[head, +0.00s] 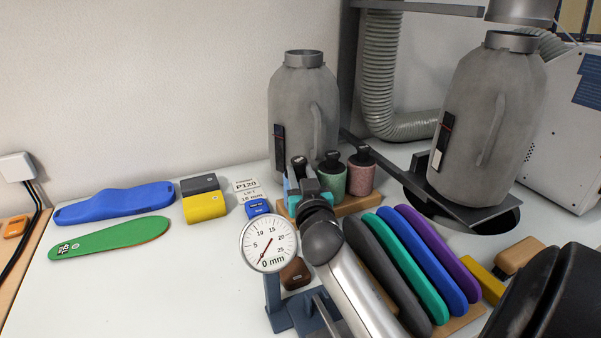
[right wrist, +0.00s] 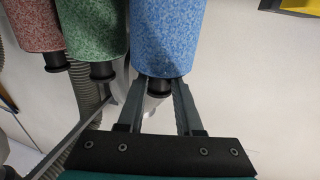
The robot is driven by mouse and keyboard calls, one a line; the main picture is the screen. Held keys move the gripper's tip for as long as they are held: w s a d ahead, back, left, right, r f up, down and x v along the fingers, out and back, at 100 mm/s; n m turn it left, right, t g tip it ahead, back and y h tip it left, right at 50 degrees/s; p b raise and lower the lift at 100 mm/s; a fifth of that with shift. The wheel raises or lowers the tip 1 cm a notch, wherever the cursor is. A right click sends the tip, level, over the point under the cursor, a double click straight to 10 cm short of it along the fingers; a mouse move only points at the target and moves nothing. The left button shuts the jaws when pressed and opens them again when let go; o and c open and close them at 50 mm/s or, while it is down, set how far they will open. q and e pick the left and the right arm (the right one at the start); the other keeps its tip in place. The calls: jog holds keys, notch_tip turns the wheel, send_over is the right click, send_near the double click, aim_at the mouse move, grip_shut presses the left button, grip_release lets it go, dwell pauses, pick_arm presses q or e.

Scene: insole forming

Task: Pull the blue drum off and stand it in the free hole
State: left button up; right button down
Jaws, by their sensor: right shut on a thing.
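The blue drum (right wrist: 168,38) fills the top middle of the right wrist view. My right gripper (right wrist: 160,88) is shut on its black knob. In the head view my right gripper (head: 300,178) is at the left end of the wooden rack (head: 345,208) and hides most of the blue drum. A green drum (head: 333,180) and a red drum (head: 361,178) stand upright beside it, and they also show left of the blue drum in the right wrist view. I cannot tell whether the blue drum is raised. No free hole is visible. My left gripper is not in view.
A dial gauge (head: 269,244) stands in front of the rack. Several coloured insole-shaped pieces (head: 415,262) lie at front right. Two grey bagged canisters (head: 305,100) stand behind.

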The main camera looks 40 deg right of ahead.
dwell(0.3)
jog(key=c, duration=0.5)
grip_release()
jog(key=shift+o, duration=0.4)
jog(key=shift+f, duration=0.1)
jog(key=shift+o, duration=0.9)
